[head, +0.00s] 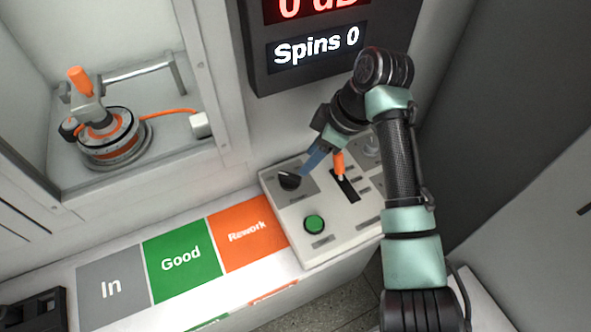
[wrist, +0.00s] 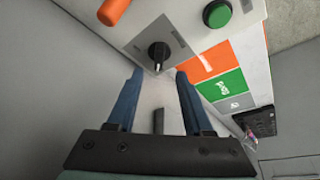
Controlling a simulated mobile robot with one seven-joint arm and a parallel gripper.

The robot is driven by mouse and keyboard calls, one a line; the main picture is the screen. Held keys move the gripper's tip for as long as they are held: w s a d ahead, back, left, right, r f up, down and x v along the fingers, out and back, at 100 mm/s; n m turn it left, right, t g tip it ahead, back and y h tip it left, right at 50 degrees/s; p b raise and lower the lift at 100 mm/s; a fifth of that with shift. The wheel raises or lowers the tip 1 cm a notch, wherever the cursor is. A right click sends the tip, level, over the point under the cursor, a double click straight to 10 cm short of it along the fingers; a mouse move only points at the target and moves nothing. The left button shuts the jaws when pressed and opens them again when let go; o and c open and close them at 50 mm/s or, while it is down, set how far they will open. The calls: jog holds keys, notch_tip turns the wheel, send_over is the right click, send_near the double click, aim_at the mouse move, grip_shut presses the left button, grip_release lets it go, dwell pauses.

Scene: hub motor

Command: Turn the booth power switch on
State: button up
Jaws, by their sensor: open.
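In the wrist view my gripper (wrist: 160,76) is open and empty, with the knob just beyond and between the fingertips; contact cannot be told.
The panel also has a green button (head: 314,223) and an orange-handled lever (head: 339,165) close to my gripper. Grey, green and orange mats (head: 181,262) lie left of it. A motor fixture (head: 106,137) stands in the booth. A display (head: 313,47) reads "Spins 0".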

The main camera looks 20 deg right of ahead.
aim_at(294, 177)
jog(key=x, duration=0.8)
jog(key=shift+f+b, duration=0.15)
jog(key=shift+b, duration=0.15)
jog(key=shift+c, duration=0.2)
grip_shut()
